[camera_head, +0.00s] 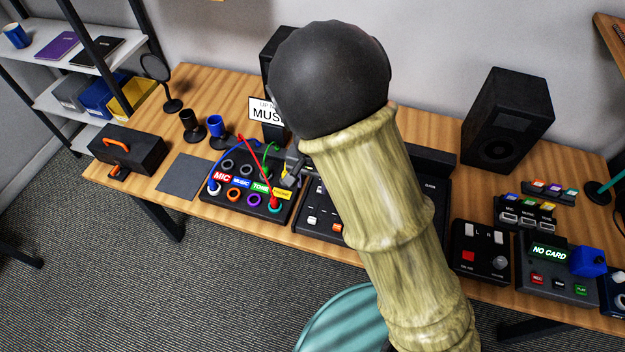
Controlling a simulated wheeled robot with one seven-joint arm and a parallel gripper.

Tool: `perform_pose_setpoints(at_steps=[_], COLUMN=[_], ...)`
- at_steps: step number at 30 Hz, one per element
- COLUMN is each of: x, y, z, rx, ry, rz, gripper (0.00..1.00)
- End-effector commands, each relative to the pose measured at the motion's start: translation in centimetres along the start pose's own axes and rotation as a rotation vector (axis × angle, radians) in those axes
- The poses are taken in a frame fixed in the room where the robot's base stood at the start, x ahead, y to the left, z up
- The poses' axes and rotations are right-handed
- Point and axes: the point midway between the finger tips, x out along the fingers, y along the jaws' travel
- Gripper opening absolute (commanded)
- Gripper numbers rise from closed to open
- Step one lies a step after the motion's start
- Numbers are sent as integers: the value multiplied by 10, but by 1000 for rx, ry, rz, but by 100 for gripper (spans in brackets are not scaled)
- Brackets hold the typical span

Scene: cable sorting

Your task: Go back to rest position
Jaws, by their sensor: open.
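My gripper (289,176) shows small and dark just over the right part of the patch panel, partly hidden behind my large arm link. It is open, and I see nothing held in it. The black patch panel (206,203) has coloured ring sockets and labels MIC, MUSIC and TONE, plus a yellow label. A blue cable (222,146), a red cable (252,160) and a green cable (265,154) arch over the panel. My arm crosses the middle of the view and hides part of the table behind it.
A mixer (314,222) stands right of the panel, partly hidden. Farther right are a red-button box (481,250), a NO CARD device (556,272) and a black speaker (507,118). A teal round seat (345,322) stands in front.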

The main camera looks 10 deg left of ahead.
Motion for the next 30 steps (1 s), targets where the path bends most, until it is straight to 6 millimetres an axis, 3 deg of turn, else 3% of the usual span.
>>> perform_pose_setpoints(at_steps=[17, 23, 30], x=[-3, -21, -51], y=[7, 52, 128], z=[-3, -12, -13], rx=[4, 17, 11], ry=[1, 6, 47], rz=[-5, -31, -64], gripper=[44, 44, 44])
